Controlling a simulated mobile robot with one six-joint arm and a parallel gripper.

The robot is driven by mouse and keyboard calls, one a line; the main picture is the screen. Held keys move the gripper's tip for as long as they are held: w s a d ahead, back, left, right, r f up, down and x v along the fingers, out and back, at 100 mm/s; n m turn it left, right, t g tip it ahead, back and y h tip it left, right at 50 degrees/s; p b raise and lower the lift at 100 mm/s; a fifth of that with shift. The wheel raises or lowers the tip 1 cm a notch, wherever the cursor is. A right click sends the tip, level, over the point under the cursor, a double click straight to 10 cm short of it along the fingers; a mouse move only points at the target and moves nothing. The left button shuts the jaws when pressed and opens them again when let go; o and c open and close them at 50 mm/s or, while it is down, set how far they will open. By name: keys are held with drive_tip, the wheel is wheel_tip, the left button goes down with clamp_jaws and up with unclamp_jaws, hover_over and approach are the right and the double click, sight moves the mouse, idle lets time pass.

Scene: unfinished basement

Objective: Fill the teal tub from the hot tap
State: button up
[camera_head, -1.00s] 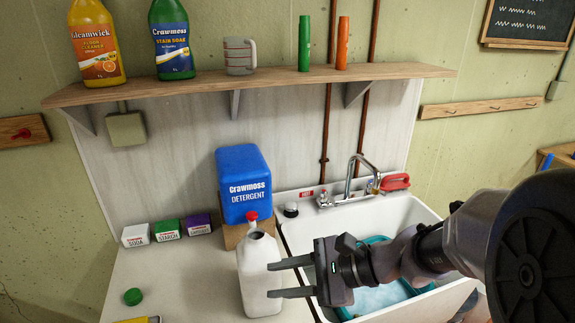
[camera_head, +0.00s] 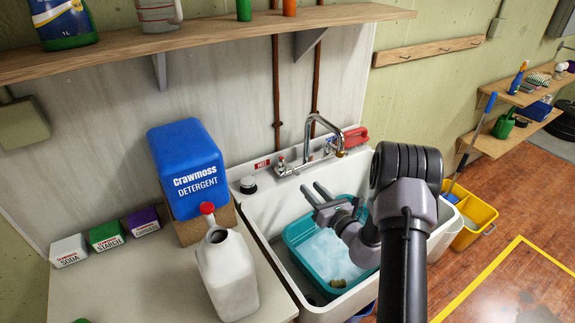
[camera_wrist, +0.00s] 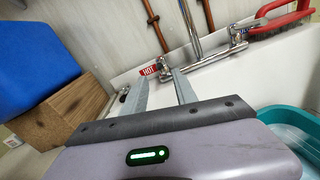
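The teal tub (camera_head: 292,238) sits in the white sink (camera_head: 262,215), with pale, cloudy content and a small brownish thing in it. Its rim also shows in the wrist view (camera_wrist: 290,112). The metal tap (camera_head: 322,122) stands at the sink's back; no stream shows from its spout. A red HOT label (camera_head: 262,163) marks its left handle (camera_head: 281,162). My gripper (camera_head: 317,189) is open and empty above the tub's back edge, in front of the tap. In the wrist view, my fingers (camera_wrist: 158,78) point toward the HOT label (camera_wrist: 149,71) and left handle; contact cannot be told.
A red-handled brush (camera_head: 352,137) lies right of the tap. A shelf (camera_head: 210,40) overhangs the back. A yellow bucket (camera_head: 475,215) stands right.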

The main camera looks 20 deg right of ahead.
sight(291, 167)
drive_tip(key=w+b, duration=0.1)
drive_tip(key=w, duration=0.3)
drive_tip(key=w+a, duration=0.1)
drive_tip(key=w, duration=0.4)
drive_tip(key=w+a+b, duration=0.1)
drive_tip(key=w, duration=0.3)
drive_tip(key=shift+w+a+b, duration=0.15)
drive_tip(key=shift+w+b, duration=0.05)
drive_tip(key=shift+b, duration=0.15)
clamp_jaws()
idle(0.5)
